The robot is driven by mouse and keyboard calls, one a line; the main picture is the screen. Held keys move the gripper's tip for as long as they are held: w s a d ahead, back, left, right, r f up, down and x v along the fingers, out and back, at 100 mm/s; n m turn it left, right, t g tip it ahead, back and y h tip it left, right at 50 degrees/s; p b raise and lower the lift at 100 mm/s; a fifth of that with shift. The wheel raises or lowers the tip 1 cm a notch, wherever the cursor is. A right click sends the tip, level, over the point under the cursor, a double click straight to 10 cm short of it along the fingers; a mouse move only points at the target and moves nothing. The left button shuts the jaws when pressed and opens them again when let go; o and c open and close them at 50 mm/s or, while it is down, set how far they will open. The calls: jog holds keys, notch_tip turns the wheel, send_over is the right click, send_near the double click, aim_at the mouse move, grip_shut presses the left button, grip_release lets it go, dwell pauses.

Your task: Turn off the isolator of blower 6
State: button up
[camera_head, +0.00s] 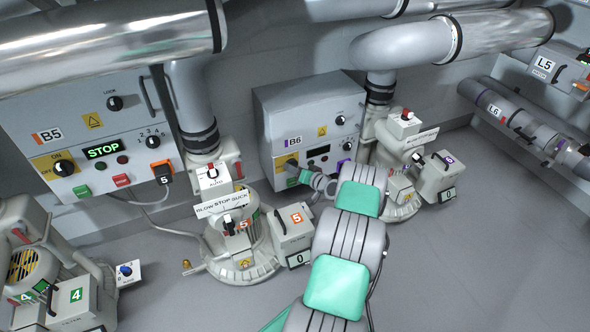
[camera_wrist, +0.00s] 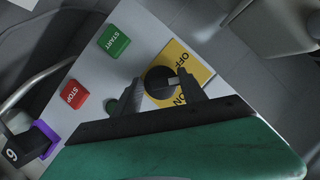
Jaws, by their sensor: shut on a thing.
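The blower 6 control box (camera_head: 312,109), labelled B6, is on the back wall in the head view. Its isolator is a round black knob (camera_wrist: 158,78) on a yellow plate (camera_wrist: 189,60) marked OFF and ON, seen rotated in the wrist view. The pale mark on the knob points to the right, between the two words. My gripper (camera_wrist: 161,86) has its dark fingers on both sides of the knob and is shut on it. In the head view my gripper (camera_head: 305,178) is at the box's lower left and hides part of its front.
Beside the isolator are a green START button (camera_wrist: 113,41) and a red STOP button (camera_wrist: 73,93). A purple-collared plug (camera_wrist: 45,137) sits at the lower left. The B5 box (camera_head: 95,135) with a lit STOP display is to the left. Blower 5 (camera_head: 235,240) stands left of my arm.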

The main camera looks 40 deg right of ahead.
jog(key=shift+a+n+g+h, duration=0.1)
jog(key=shift+n+g+h, duration=0.25)
jog(key=shift+n+h, duration=0.65)
jog(key=shift+n+g+h, duration=0.35)
jog(key=shift+n+h, duration=0.15)
jog(key=shift+n, duration=0.9)
jog(key=o, duration=1.4)
jog(key=shift+c, duration=0.2)
